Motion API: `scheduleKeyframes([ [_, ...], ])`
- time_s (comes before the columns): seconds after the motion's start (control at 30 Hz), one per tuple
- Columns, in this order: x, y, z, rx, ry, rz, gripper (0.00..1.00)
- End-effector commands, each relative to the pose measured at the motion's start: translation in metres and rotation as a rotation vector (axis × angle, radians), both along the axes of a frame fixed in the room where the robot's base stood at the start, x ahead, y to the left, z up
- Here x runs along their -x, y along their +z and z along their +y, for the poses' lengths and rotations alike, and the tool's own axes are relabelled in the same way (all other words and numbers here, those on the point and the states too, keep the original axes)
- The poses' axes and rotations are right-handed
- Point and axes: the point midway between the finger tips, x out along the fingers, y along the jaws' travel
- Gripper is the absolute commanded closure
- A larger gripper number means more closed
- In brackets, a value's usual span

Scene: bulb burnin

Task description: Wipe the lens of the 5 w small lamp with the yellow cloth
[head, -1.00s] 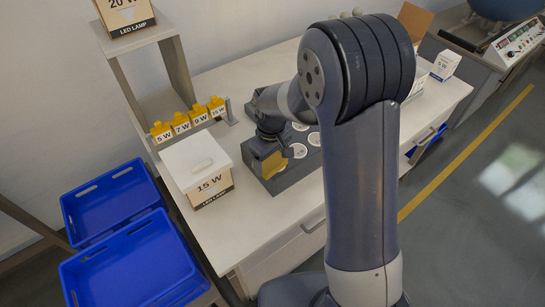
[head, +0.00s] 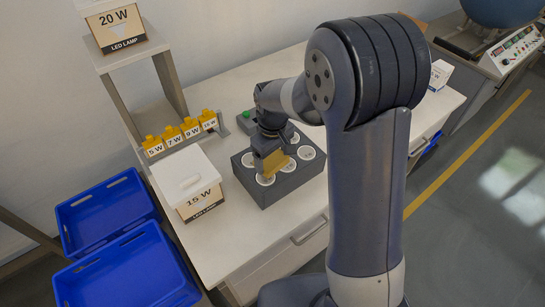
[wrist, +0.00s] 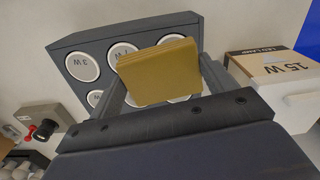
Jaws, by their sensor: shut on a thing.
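My gripper (head: 271,152) is shut on the yellow cloth (wrist: 158,72), a folded pad that also shows in the head view (head: 275,162). It holds the cloth over the dark grey lamp block (head: 290,184), which bears several round white lamps. In the wrist view the lamps marked 3 W (wrist: 82,66) and 7 W (wrist: 122,52) show at the left. The cloth and fingers cover part of the other lamps, and I cannot pick out the 5 W small lamp. Whether the cloth touches a lens is not clear.
A white 15 W box (head: 188,180) stands left of the block. Yellow holders (head: 172,136) marked 5 W, 7 W and 9 W, among others, stand behind it. A green button (head: 246,114) is behind the block. Blue crates (head: 125,270) are at the left. The table front (head: 245,235) is clear.

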Motion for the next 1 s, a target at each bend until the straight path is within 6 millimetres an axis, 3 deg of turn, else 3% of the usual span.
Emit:
scheduleKeyframes([
  [0.3,0.002,0.028,0.0,-0.001,-0.003,-0.001,0.42],
  [1.0,0.0,0.028,-0.008,-0.001,-0.021,-0.001,0.42],
])
